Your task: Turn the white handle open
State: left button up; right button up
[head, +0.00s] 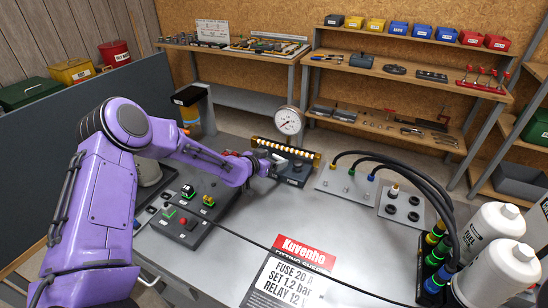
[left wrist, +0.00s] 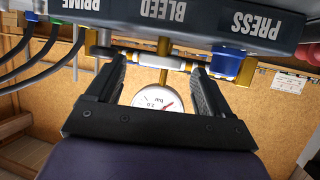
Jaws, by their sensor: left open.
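My left gripper (head: 276,166) is open beside the small dark block (head: 294,173) below the dial gauge in the head view. In the left wrist view the fingers of my left gripper (left wrist: 159,66) stand apart. My right gripper is in neither view.
A round gauge (head: 288,121) stands behind the gripper. A dark control box (head: 188,215) with buttons lies to its left. Black hoses (head: 420,178) arch at right near white bottles (head: 497,270).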

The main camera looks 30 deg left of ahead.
pick_arm(q)
jog(key=shift+w+d+f, duration=0.1)
jog(key=shift+w+f, duration=0.15)
jog(key=shift+w, duration=0.3)
jog(key=c, duration=1)
jog(key=shift+d+r+n+y, duration=0.1)
jog(key=shift+d+n+y, duration=0.1)
jog(key=shift+n+y, duration=0.1)
jog(key=shift+c, duration=0.2)
jog(key=shift+d+n+y+p, duration=0.15)
jog(key=shift+n+y+p, duration=0.3)
jog(key=shift+n+y, duration=0.4)
jog(key=shift+y, duration=0.35)
jog(key=o, duration=1)
jog(key=shift+o, duration=0.2)
jog(key=shift+s, duration=0.1)
